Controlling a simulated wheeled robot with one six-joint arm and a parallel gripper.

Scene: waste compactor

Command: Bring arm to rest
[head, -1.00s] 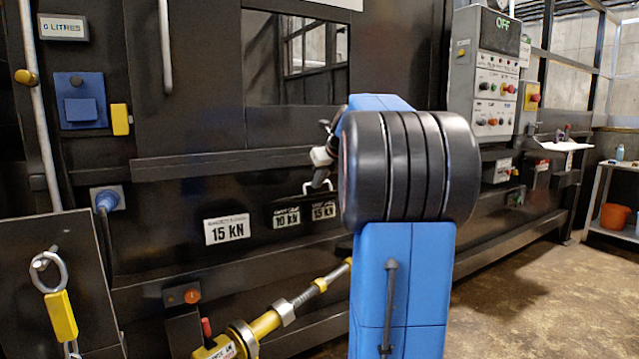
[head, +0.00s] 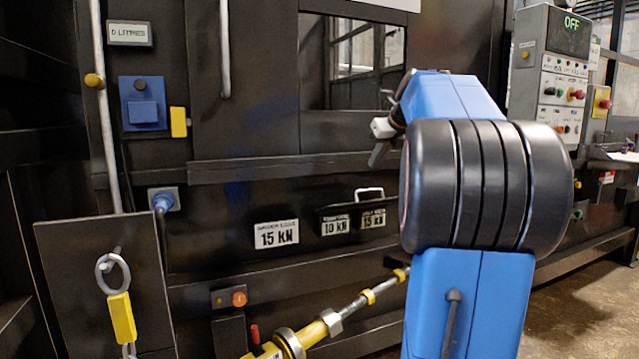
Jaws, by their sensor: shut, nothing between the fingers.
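My arm stands in the right half of the head view, with a blue upright link and a large black ribbed joint in front of the compactor's dark face. My gripper (head: 381,141) shows only in part at the left of that joint, as small grey and black pieces. It is shut and empty, and appears apart from the compactor (head: 240,130). Its far side and the rest of the wrist are hidden behind the joint.
A control panel (head: 563,85) reading OFF stands to the right. A yellow cylinder with a silver rod (head: 312,333) lies low beside my arm. A panel with a ring and yellow tag (head: 122,318) stands at left. Bare floor (head: 560,312) shows at lower right.

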